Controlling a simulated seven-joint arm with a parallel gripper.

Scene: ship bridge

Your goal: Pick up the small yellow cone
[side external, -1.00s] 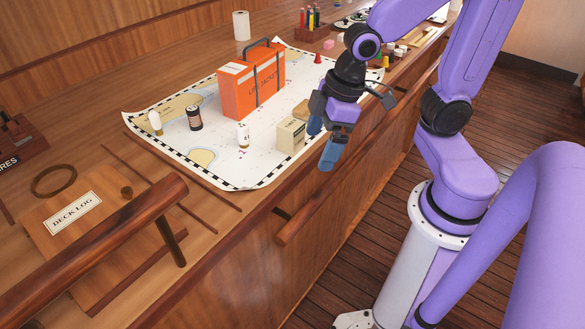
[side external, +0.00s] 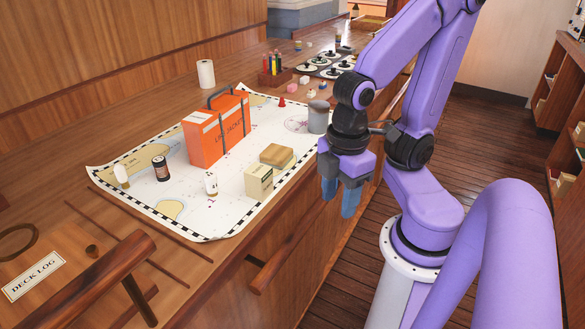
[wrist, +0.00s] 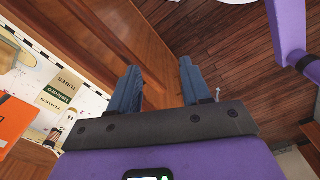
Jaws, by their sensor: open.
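I cannot make out a small yellow cone in either current view; my arm covers part of the counter in the side view. A small red cone (side external: 282,102) stands on the chart (side external: 235,165), behind the orange life-jacket case (side external: 217,130). My gripper (side external: 340,195) hangs off the counter's front edge, to the right of the cream box (side external: 258,182).
A grey cylinder (side external: 318,116) stands on the chart's far end, close to my arm. A wooden block (side external: 277,155), a dark jar (side external: 161,168) and white bottles share the chart. A wooden rail (side external: 275,265) juts from the counter front. A marker holder (side external: 275,75) stands farther back.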

